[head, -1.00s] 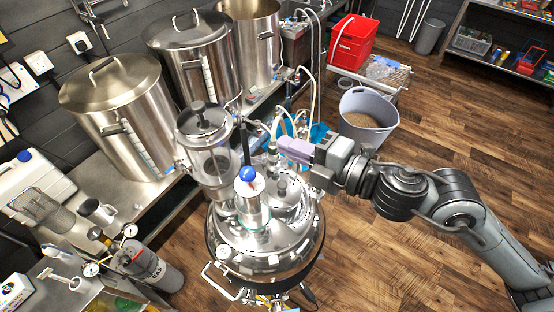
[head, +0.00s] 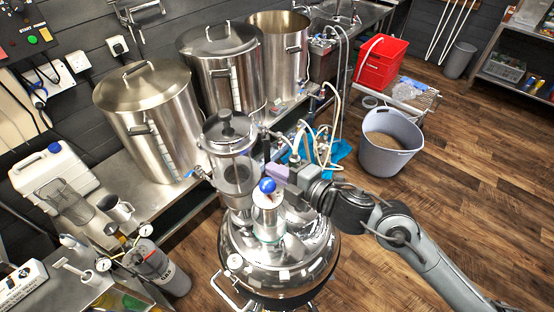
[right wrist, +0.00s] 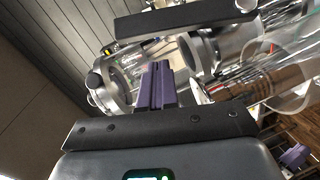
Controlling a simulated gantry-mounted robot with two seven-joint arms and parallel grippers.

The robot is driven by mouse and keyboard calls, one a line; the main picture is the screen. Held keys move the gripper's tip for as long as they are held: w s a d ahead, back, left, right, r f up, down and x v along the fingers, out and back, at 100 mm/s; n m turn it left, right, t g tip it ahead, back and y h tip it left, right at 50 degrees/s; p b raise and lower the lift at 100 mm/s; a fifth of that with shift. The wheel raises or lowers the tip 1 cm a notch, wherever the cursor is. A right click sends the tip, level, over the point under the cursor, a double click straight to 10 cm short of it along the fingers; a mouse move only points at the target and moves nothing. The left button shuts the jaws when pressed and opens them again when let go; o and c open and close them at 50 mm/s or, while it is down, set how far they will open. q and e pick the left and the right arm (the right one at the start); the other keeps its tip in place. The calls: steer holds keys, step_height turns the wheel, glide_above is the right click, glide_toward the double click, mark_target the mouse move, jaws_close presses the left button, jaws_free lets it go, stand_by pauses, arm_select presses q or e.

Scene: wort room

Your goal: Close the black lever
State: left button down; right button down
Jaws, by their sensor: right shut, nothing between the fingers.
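The black lever looks like a dark upright bar (head: 266,153) above the steel vessel (head: 262,262), just behind a blue ball-shaped knob (head: 267,185). My right gripper (head: 278,172) has purple fingers, shut and empty, close beside the knob and the dark bar. I cannot tell whether they touch. In the right wrist view the shut purple fingers (right wrist: 157,84) point at the metal and glass fittings. A dark bar (right wrist: 185,19) crosses the top of that view; I cannot tell if it is the lever. My left gripper is out of view.
A clear lidded cylinder (head: 230,158) stands just left of the gripper. Hoses (head: 325,140) run behind it. Large steel pots (head: 150,115) line the bench at the left. A grey bucket (head: 388,150) of grain stands on the right, with open wooden floor around it.

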steer(key=shift+w+d+f+p, duration=0.15)
steer(key=shift+w+f, duration=0.1)
steer(key=shift+w, duration=0.55)
steer(key=shift+w+a+f+p, duration=0.1)
steer(key=shift+w+f+p, duration=0.1)
steer(key=shift+w, duration=0.55)
steer(key=shift+r, duration=0.1)
